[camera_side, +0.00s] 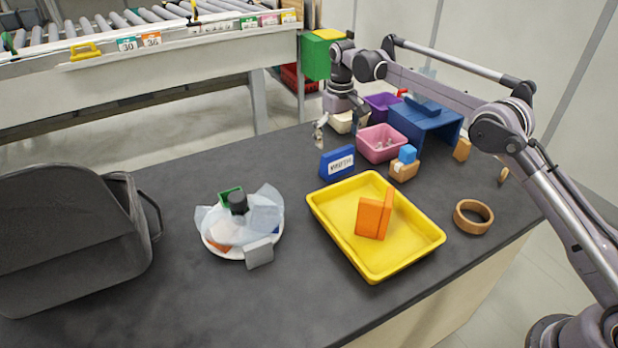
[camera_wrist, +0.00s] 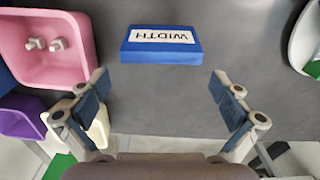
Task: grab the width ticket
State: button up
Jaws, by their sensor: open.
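The width ticket (camera_side: 337,162) is a blue block with a white label, standing on the dark table just left of the pink bin. In the wrist view the ticket (camera_wrist: 160,54) is at the top middle, its label reading WIDTH upside down. My gripper (camera_wrist: 160,84) is open and empty, its two fingers spread left and right of the ticket's width. The ticket lies ahead of the fingertips, not between them. In the side view my gripper (camera_side: 339,127) hangs above and behind the ticket, apart from it.
The pink bin (camera_side: 381,142) with small pale items stands close beside the ticket. A purple bin (camera_side: 383,105) and a blue open box (camera_side: 433,128) are behind. The yellow tray (camera_side: 333,225) with orange pieces is in front. A white plate (camera_side: 278,236) is piled at left. Table between is clear.

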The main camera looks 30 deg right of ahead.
aim_at(336, 161)
jog(key=shift+s+a+f, duration=0.1)
jog(key=shift+f, duration=1.95)
jog(key=shift+s+f, duration=0.1)
jog(key=shift+f, duration=1.9)
jog(key=c, duration=0.5)
